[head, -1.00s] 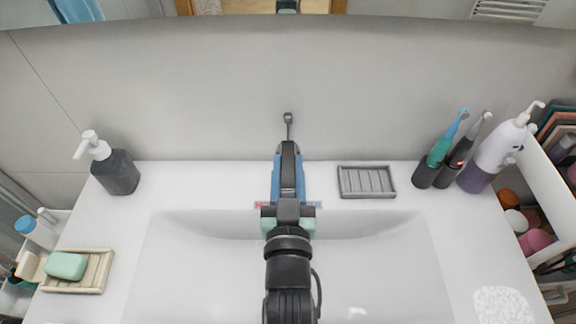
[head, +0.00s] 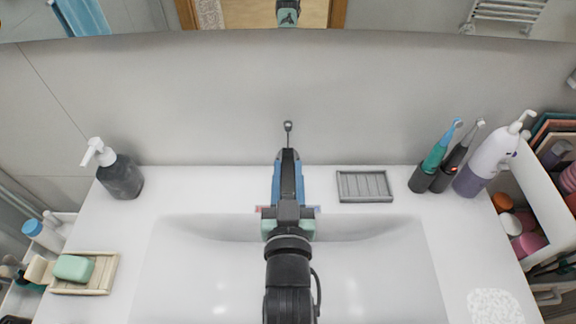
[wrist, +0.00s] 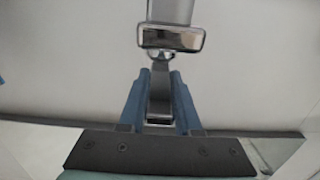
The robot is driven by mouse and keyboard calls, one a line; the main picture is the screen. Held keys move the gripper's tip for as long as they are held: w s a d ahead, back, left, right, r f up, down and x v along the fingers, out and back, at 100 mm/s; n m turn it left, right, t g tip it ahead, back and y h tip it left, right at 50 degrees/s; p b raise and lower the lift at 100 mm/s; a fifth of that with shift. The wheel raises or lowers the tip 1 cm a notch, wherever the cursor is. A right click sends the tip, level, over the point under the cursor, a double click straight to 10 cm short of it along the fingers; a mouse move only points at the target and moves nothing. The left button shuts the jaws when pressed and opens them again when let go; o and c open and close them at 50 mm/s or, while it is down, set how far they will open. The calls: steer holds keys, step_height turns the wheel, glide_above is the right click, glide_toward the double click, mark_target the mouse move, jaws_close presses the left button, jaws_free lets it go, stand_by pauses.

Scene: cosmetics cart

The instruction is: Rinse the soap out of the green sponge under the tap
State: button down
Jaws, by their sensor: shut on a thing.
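The tap's thin grey lever (head: 288,130) stands behind my gripper. In the wrist view the tap's grey metal end (wrist: 170,38) is ahead and above the dark plate of my gripper. I cannot make out running water or soap on the sponge.
The basin is clear.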

steer(key=shift+r+g+p, duration=0.4)
steer(key=shift+r+p, duration=0.15)
steer(key=shift+p, duration=0.65)
steer(key=shift+w+f, duration=0.1)
steer(key=shift+f, duration=0.05)
steer(key=c, duration=0.6)
jaws_free()
steer(key=s+r+b, duration=0.2)
steer(key=s, duration=1)
steer(key=shift+s, duration=0.4)
